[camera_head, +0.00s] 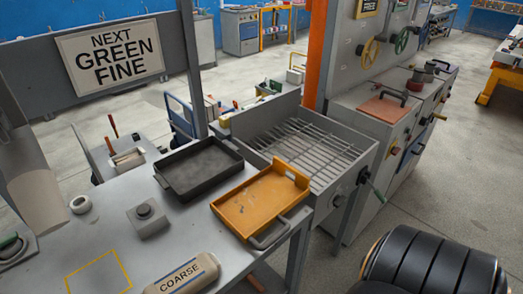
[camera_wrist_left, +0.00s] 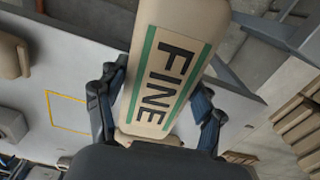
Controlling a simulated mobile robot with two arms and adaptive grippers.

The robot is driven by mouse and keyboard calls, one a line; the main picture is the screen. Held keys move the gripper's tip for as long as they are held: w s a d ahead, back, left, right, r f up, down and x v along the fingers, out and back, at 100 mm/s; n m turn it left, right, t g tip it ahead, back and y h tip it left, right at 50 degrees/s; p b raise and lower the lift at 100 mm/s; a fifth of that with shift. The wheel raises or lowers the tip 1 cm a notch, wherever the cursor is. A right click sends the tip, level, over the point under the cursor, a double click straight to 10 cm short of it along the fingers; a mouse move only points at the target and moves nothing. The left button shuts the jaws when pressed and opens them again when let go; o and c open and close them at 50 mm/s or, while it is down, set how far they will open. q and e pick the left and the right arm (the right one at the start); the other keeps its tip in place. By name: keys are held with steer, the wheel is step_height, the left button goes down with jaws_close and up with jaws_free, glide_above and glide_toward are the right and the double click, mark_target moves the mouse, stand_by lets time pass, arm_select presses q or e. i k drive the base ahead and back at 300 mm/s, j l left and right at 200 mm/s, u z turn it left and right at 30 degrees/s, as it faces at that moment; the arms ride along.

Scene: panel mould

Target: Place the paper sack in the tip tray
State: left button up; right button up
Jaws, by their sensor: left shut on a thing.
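My left gripper (camera_wrist_left: 160,80) is shut on a paper sack (camera_wrist_left: 172,60), one finger on each side. The sack is tan with green stripes and the word FINE. In the head view a tan rounded shape (camera_head: 40,205) at the left edge appears to be part of it; the fingers do not show clearly there. A shallow orange tray (camera_head: 258,205) with a bar handle and a black tray (camera_head: 199,167) lie empty on the bench. I cannot tell by label which is the tip tray. My right gripper is not in view.
A second sack marked COARSE (camera_head: 183,275) lies on the grey bench (camera_head: 110,235) near a yellow outline (camera_head: 98,272). A wire grate (camera_head: 305,145) is behind the orange tray.

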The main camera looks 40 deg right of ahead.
mark_target(267, 195)
steer(key=l+z, duration=0.15)
steer(key=l, duration=0.9)
steer(key=l+z, duration=0.2)
steer(key=l, duration=0.85)
steer(key=l+z, duration=0.15)
steer(key=l, duration=0.85)
